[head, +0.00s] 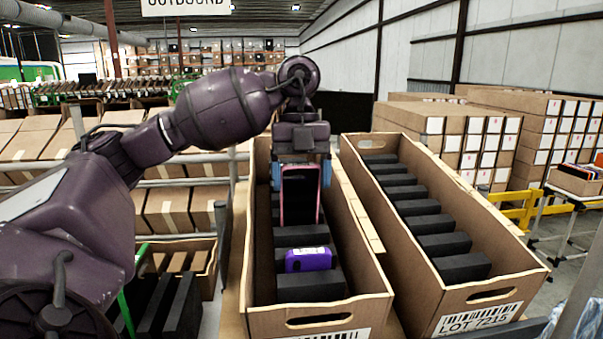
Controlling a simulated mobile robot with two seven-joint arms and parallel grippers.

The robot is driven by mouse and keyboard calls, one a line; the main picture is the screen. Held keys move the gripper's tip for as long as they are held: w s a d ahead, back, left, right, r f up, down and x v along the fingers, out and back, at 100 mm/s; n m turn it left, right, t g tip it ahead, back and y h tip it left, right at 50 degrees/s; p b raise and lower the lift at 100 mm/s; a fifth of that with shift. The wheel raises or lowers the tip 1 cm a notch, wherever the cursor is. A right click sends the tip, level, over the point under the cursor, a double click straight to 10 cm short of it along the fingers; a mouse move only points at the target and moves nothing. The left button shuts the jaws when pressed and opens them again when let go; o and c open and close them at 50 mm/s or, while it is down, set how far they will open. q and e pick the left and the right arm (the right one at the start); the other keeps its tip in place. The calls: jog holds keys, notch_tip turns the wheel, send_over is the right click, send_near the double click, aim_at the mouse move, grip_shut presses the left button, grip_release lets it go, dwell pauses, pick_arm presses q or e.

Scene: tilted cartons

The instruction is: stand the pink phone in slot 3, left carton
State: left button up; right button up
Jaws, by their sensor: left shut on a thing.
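The pink phone (299,205) is upright, its dark face toward me, inside the outline of the left carton (372,300). My left gripper (301,174) comes down from above and is shut on the phone, with a finger at each side. The left carton has black foam dividers (310,288) that form slots. A purple phone (308,259) stands in a slot near the front end. The pink phone's lower end is just above or behind a divider; I cannot tell whether it is in a slot. My right gripper is not in view.
The right carton (515,283), labelled LOT 7215, stands close beside with black dividers and no phones seen. Stacked cartons (455,125) stand behind it. A yellow rail (525,205) is at right. Shelves of cartons (170,210) lie behind my left arm.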

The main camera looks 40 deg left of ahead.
aim_at(300, 213)
pick_arm(q)
jog(key=shift+w+a+f+b, duration=0.15)
jog(key=shift+f+b, duration=0.4)
jog(key=shift+f, duration=0.5)
jog(key=shift+a+f+b, duration=0.1)
jog(key=shift+f+b, duration=0.3)
jog(key=shift+f, duration=0.3)
jog(key=shift+w+a+f+b, duration=0.15)
jog(key=shift+f+b, duration=0.45)
jog(key=shift+f, duration=0.6)
jog(key=shift+w+a+f+b, duration=0.1)
jog(key=shift+f+b, duration=0.25)
jog(key=shift+f, duration=0.85)
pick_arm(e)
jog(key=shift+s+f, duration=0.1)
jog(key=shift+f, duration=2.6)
pick_arm(q)
jog(key=shift+f, duration=0.1)
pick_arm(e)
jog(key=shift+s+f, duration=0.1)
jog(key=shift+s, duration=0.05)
pick_arm(q)
jog(key=shift+f+b, duration=0.1)
jog(key=shift+b, duration=0.2)
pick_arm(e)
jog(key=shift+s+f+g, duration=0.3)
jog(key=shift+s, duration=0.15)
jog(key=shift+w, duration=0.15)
